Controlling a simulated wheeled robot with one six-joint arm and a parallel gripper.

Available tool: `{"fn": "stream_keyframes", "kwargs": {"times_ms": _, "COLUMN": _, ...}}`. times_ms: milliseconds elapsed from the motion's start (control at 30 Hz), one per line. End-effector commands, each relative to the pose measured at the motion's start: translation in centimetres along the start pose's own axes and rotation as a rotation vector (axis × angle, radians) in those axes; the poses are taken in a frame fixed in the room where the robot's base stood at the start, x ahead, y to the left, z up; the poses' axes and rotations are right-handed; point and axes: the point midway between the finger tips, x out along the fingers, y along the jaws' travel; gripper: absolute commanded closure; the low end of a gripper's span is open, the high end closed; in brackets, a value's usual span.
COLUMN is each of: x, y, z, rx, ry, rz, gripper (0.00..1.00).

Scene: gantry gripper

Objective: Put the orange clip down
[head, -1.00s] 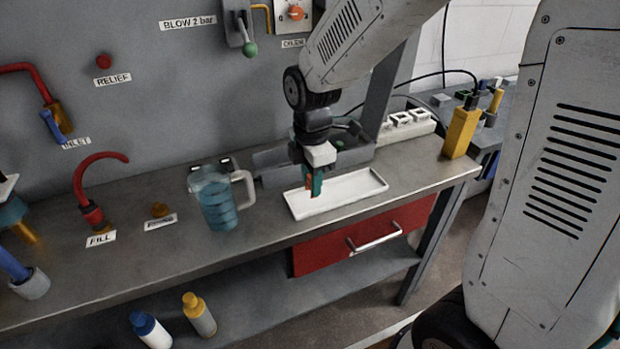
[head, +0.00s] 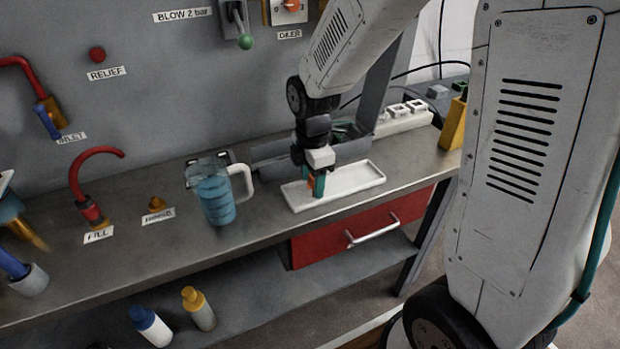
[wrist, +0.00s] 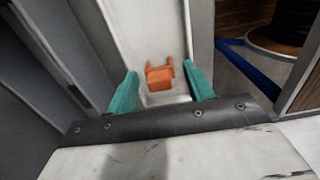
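The orange clip (wrist: 160,78) sits between the two teal fingers of my gripper (wrist: 162,88) in the wrist view. A gap shows on each side of the clip, so the fingers are open and apart from it. The white tray (head: 352,181) is on the bench, and my gripper (head: 316,187) points down at its left part in the head view. A little of the orange clip (head: 311,184) shows beside the teal finger there. The clip appears to be on the tray floor, but its underside is hidden.
A jug of blue liquid (head: 214,196) stands left of the tray. A grey open bin (head: 275,160) is behind it, and a white block with several sockets (head: 405,120) is behind right. A yellow holder (head: 454,125) stands partly hidden at the right.

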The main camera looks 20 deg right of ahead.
Motion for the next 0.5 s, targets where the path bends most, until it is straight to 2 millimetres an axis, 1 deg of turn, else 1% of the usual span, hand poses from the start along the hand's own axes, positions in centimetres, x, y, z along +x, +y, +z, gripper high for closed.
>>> {"fn": "stream_keyframes", "kwargs": {"times_ms": 167, "x": -0.2, "y": 0.0, "z": 0.0, "rx": -0.001, "ry": 0.000, "rz": 0.000, "gripper": 0.48}}
{"fn": "stream_keyframes", "kwargs": {"times_ms": 267, "x": -1.1, "y": 0.1, "z": 0.0, "rx": -0.001, "ry": 0.000, "rz": 0.002, "gripper": 0.48}}
{"fn": "stream_keyframes", "kwargs": {"times_ms": 367, "x": -2.8, "y": 0.1, "z": 0.0, "rx": 0.000, "ry": 0.000, "rz": 0.005, "gripper": 0.48}}
{"fn": "stream_keyframes", "kwargs": {"times_ms": 500, "x": -5.9, "y": 0.1, "z": 0.0, "rx": 0.000, "ry": 0.000, "rz": 0.006, "gripper": 0.48}}
